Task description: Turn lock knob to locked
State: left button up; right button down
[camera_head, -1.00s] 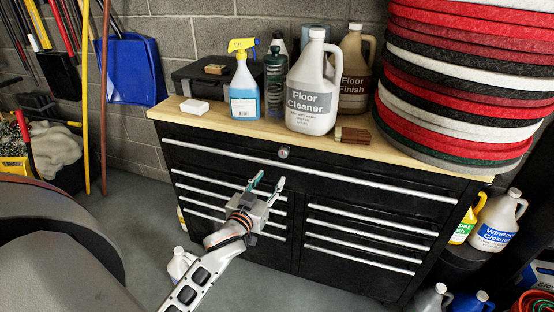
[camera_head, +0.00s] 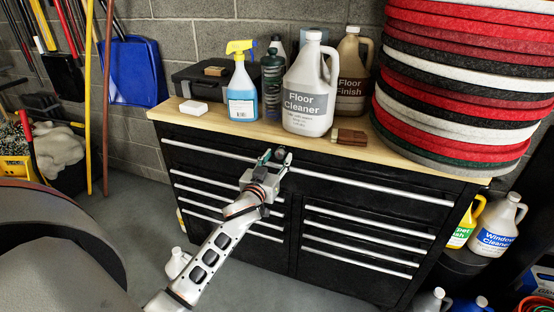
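The lock knob (camera_head: 280,153) is a small round knob at the top middle of the black tool chest (camera_head: 340,175), just below its wooden top. My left gripper (camera_head: 275,158) is at the knob, with one finger on each side of it. The fingers look apart, and I cannot tell whether they touch the knob. The knob's marking and turn position are too small to read. My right gripper is not in view.
On the wooden top (camera_head: 220,122) stand a floor cleaner jug (camera_head: 307,85), a spray bottle (camera_head: 241,90) and a brown block (camera_head: 349,137). A tall stack of red, white and black pads (camera_head: 460,80) stands at the right. Long drawer handles (camera_head: 362,185) run near the gripper.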

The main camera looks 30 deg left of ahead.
pick_arm(q)
jog(key=shift+c, duration=0.5)
jog(key=c, duration=1)
jog(key=shift+c, duration=0.2)
